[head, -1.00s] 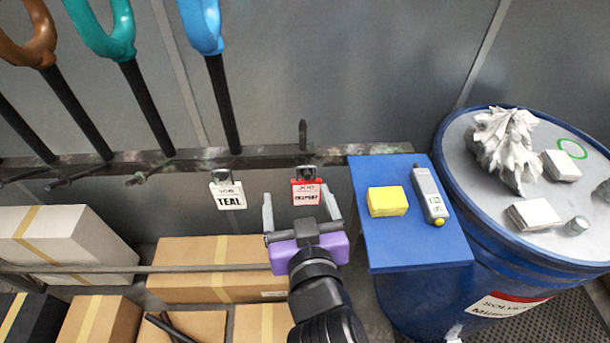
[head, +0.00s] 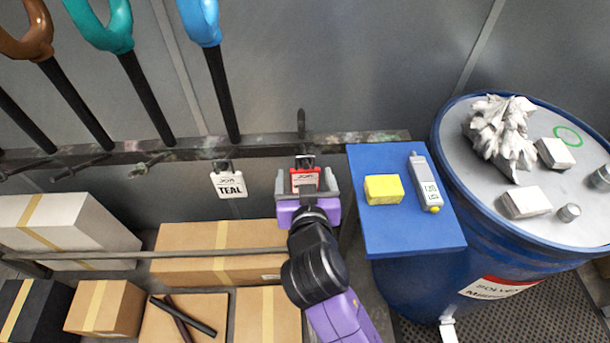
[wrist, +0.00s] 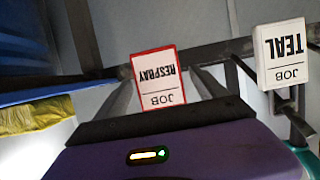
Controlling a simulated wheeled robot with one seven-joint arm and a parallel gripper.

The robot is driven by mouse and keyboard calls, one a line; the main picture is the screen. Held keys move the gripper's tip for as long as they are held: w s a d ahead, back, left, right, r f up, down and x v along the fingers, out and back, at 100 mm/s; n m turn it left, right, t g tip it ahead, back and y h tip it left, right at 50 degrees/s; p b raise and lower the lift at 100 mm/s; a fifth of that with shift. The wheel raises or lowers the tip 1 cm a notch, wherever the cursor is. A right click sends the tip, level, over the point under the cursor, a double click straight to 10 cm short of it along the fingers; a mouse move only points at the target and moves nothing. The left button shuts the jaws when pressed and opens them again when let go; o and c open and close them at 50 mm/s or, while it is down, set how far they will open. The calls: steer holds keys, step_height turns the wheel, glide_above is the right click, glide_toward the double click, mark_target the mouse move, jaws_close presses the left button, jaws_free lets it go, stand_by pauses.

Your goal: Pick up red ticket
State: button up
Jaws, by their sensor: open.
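The red ticket (head: 305,178) is a white card with a red border, hanging from a clip on the dark rail. Its lower part is hidden behind my gripper in the head view. In the wrist view the red ticket (wrist: 158,78) appears upside down, with "JOB" and a second printed word, and lies between the two fingers. My gripper (head: 307,182) is open, with one finger on each side of the ticket. It also shows in the wrist view (wrist: 165,92). I cannot tell whether a finger touches the card.
A white TEAL ticket (head: 229,184) hangs to the left on the same rail (head: 260,147). A blue shelf (head: 420,232) with a yellow block (head: 383,189) and a grey meter (head: 424,183) is close on the right. Cardboard boxes (head: 205,240) stand below, and a blue drum (head: 480,270) stands further right.

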steer(key=c, duration=1.6)
